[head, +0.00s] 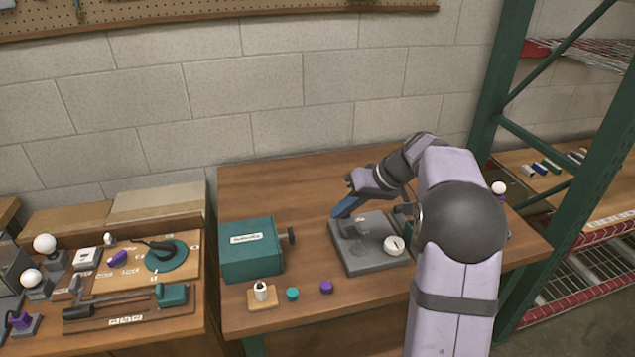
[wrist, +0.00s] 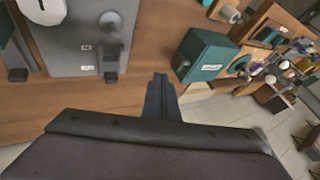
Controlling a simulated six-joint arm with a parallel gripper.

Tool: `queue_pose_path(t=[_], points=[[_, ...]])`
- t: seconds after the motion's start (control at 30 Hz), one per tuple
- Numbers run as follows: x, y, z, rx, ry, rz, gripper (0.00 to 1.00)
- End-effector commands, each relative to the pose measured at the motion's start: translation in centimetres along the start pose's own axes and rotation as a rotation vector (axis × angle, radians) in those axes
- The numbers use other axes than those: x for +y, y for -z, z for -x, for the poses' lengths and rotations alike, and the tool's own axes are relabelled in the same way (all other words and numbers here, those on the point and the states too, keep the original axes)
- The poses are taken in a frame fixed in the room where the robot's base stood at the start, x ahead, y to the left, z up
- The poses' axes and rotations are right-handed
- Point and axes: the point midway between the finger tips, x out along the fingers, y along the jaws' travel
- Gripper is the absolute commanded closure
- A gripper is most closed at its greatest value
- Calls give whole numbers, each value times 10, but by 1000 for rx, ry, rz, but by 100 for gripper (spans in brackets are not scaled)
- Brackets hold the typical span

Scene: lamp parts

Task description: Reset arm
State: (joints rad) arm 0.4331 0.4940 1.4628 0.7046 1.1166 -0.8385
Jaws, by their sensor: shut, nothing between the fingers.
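My arm reaches over the wooden table from the right in the head view. My gripper (head: 348,207) points down and to the left beside the grey fixture (head: 372,263), close to its back left corner. In the wrist view the fingers of my gripper (wrist: 160,85) are together with nothing between them, above the wooden table (wrist: 140,55). The grey fixture also shows at the upper left of the wrist view (wrist: 65,55). A white round part (head: 394,246) sits on the fixture. My arm hides part of the fixture's right side.
A teal box (head: 250,250) with a dark knob stands left of the fixture. A small wooden block with a white part (head: 261,293), a teal cap (head: 292,294) and a purple cap (head: 326,287) lie in front. A parts board (head: 130,270) is at left; a green rack post (head: 497,100) stands right.

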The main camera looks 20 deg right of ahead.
Motion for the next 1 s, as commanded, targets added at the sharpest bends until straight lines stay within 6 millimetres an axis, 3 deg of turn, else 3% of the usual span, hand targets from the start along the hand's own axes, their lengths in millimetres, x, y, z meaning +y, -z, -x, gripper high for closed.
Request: queue_pose_path(t=[0.17, 0.37, 0.6, 0.8, 1.0], points=[[-6, -6, -1, -20, -10, -8, 100], [-34, -46, -4, -121, -68, -61, 100], [-77, -141, 0, -295, -226, -123, 100], [-98, -221, 15, -387, -362, -125, 100], [-103, -273, 26, -423, -446, -107, 100]])
